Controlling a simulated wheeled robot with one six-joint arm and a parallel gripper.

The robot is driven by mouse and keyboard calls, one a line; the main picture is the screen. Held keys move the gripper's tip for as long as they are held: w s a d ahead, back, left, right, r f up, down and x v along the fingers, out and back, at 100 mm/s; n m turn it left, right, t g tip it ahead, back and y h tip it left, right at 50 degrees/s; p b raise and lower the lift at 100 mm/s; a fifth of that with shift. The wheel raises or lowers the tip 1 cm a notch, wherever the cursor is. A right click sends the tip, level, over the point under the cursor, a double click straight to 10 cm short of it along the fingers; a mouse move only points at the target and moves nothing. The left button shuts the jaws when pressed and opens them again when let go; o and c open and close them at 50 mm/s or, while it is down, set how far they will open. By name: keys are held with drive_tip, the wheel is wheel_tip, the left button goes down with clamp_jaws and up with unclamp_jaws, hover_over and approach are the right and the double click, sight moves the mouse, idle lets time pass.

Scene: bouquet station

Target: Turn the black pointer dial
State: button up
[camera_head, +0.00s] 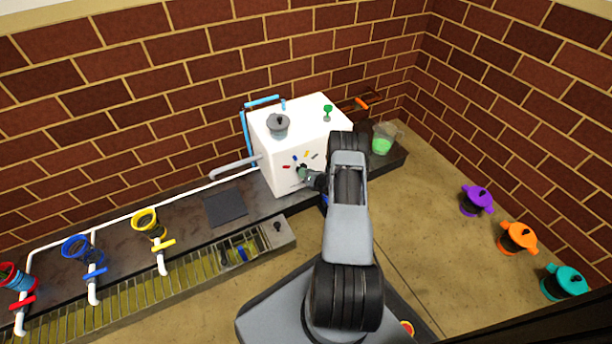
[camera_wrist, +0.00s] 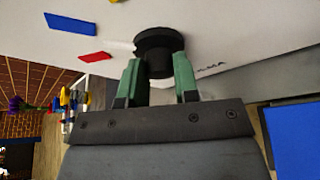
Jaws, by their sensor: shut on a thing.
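The black dial (camera_wrist: 158,42) sits on the front face of the white box (camera_wrist: 235,25), with a small white mark at its left edge in the wrist view. My gripper (camera_wrist: 158,78) has its two green fingers on either side of the dial and is shut on it. Coloured marks, one red (camera_wrist: 95,58) and one blue (camera_wrist: 70,24), lie on the face near the dial. In the head view, my gripper (camera_head: 303,173) reaches the front of the white box (camera_head: 270,155), and the dial is mostly hidden there.
A grey-lidded pot (camera_head: 278,124) and a green knob (camera_head: 327,112) are on the box top. A jug with green liquid (camera_head: 382,142) stands at right on the counter. Coloured funnels line the left counter.

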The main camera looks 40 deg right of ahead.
drive_tip(key=shift+m+y, duration=0.3)
drive_tip(key=shift+m, duration=0.1)
idle(0.4)
drive_tip(key=o, duration=0.9)
drive_tip(key=shift+p+v, duration=2.45)
drive_tip(key=shift+v, duration=4.45)
drive_tip(key=shift+f, duration=0.2)
